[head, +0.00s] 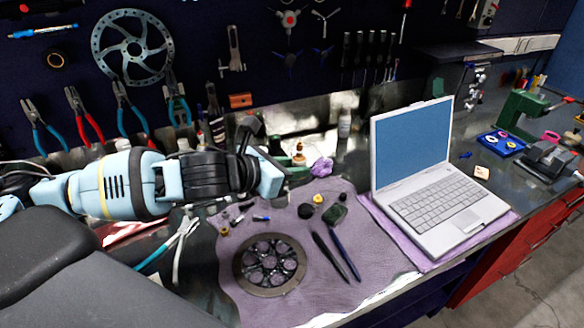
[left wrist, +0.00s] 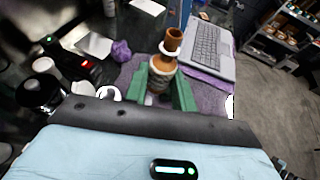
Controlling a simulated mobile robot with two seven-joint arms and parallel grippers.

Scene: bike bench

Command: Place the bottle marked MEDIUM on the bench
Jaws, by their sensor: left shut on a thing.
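My left gripper (head: 282,172) reaches in from the left over the back of the bench. In the left wrist view its two green fingers (left wrist: 160,78) are closed on a bottle (left wrist: 172,42) with a brown top, a pale ring and a tan body. The bottle's top also shows just beyond the gripper in the head view (head: 298,157). The gripper hides most of its body there, and no marking can be read on it. The bench (head: 350,172) is dark and shiny, partly covered by a purple cloth (head: 325,285). My right gripper is not in view.
An open laptop (head: 440,205) stands on the right. A round metal part (head: 270,265), two dark pens and small items lie on the cloth. A crumpled purple rag (head: 321,167) is close to the bottle. A blue tray (head: 502,143) and a green vise stand farther right.

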